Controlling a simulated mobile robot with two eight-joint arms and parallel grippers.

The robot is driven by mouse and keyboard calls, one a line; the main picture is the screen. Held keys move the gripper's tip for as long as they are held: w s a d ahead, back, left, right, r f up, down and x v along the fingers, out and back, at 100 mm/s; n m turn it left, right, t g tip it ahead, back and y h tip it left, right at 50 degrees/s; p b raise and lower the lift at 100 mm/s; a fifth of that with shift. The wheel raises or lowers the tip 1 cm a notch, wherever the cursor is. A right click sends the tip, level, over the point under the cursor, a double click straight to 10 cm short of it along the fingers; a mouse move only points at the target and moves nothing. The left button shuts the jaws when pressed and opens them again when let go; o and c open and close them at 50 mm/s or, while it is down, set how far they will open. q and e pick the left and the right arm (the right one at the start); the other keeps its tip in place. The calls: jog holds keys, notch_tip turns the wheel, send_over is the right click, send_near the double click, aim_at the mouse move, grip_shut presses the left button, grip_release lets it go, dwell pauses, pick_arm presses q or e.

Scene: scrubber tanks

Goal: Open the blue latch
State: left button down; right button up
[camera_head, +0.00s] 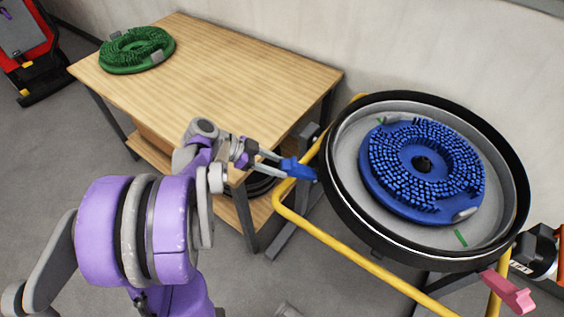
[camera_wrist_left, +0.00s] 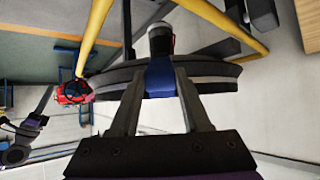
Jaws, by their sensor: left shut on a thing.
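The blue latch (camera_head: 299,169) sticks out from the left side of the round black-rimmed tank (camera_head: 341,196). My left gripper (camera_head: 283,167) reaches it from the left, and its fingers are shut on the latch. In the left wrist view the blue latch (camera_wrist_left: 160,76) sits between the two grey fingertips of my left gripper (camera_wrist_left: 160,98), against the tank rim (camera_wrist_left: 215,70). The fingers hide part of the latch. A pink latch (camera_head: 509,291) shows at the tank's lower right. My right gripper is not in view.
A blue bristle brush (camera_head: 385,193) lies in the tank. A yellow tube frame (camera_head: 350,245) runs around the tank. A wooden table (camera_head: 225,75) with a green brush (camera_head: 137,50) stands behind at left. A red machine (camera_head: 28,50) is at far left.

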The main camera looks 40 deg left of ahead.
pick_arm(q)
jog(key=shift+s+a+f, duration=0.1)
jog(key=shift+s+f, duration=0.15)
jog(key=shift+f, duration=0.3)
jog(key=shift+c, duration=1.8)
grip_release()
jog(key=shift+a, duration=0.1)
jog(key=v, duration=1)
jog(key=shift+s+a+r+p, duration=0.2)
jog(key=shift+a+p, duration=0.05)
jog(key=shift+p, duration=0.2)
